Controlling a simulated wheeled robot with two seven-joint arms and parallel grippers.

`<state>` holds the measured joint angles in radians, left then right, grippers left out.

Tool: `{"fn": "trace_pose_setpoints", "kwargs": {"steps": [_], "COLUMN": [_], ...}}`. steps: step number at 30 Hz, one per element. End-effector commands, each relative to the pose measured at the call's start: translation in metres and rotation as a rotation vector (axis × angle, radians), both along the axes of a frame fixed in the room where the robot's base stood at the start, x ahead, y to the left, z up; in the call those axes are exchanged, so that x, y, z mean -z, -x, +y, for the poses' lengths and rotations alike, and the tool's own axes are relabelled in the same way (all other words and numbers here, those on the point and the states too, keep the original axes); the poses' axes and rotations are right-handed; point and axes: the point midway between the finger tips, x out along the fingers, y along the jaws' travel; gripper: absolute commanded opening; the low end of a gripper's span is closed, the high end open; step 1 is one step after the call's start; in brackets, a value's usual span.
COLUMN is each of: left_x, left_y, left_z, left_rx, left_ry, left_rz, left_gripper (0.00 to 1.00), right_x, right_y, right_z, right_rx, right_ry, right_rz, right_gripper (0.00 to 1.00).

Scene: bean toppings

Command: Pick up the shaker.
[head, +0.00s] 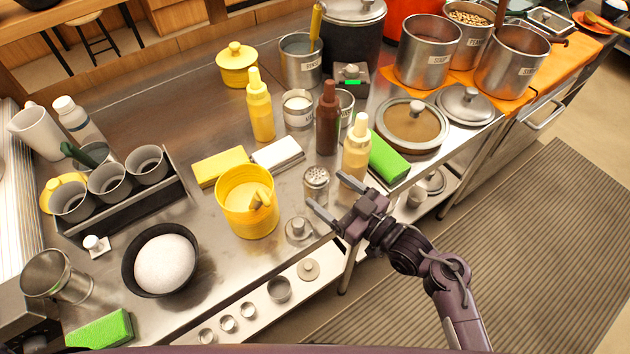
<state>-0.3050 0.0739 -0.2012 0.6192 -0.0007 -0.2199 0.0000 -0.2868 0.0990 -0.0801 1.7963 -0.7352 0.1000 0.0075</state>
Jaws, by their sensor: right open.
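The shaker (316,178) is a small metal cylinder with a perforated top. It stands upright near the front edge of the steel counter, right of the yellow tub. My right gripper (326,190) is open and empty, and its arm comes in from the lower right. Its two fingers point up-left toward the shaker, one below it and one to its right in the picture. The fingertips look close to the shaker, but I cannot tell whether they touch it. My left gripper is not in view.
A pale yellow squeeze bottle (355,150) stands just right of the shaker, with a brown bottle (327,120) behind. A yellow tub (232,205) is to the left. A small metal lid (298,230) lies in front. A green sponge (388,158) lies farther right.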

Motion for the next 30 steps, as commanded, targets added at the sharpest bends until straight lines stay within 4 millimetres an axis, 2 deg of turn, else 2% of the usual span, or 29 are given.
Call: {"fn": "trace_pose_setpoints", "kwargs": {"steps": [3, 7, 16, 17, 25, 30], "left_x": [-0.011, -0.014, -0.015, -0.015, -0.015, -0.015], "left_y": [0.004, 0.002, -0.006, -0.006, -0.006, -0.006], "left_z": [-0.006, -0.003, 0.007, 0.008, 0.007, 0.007], "left_rx": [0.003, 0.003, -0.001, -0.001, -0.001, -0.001], "left_ry": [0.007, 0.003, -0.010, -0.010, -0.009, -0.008], "left_rz": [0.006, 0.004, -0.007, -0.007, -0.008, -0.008], "left_gripper": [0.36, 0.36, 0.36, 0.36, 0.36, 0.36], "right_x": [-0.006, -0.003, -0.001, -0.001, -0.001, -0.001], "right_y": [-0.013, -0.024, -0.029, -0.029, -0.028, -0.029], "right_z": [0.015, 0.028, 0.033, 0.033, 0.032, 0.032], "right_rx": [0.000, 0.000, 0.000, 0.000, 0.000, 0.000], "right_ry": [-0.003, -0.001, 0.001, 0.001, 0.001, 0.001], "right_rz": [0.000, 0.000, 0.000, 0.000, 0.000, -0.001], "right_gripper": [0.75, 0.75, 0.75, 0.74, 0.39, 0.39]}}
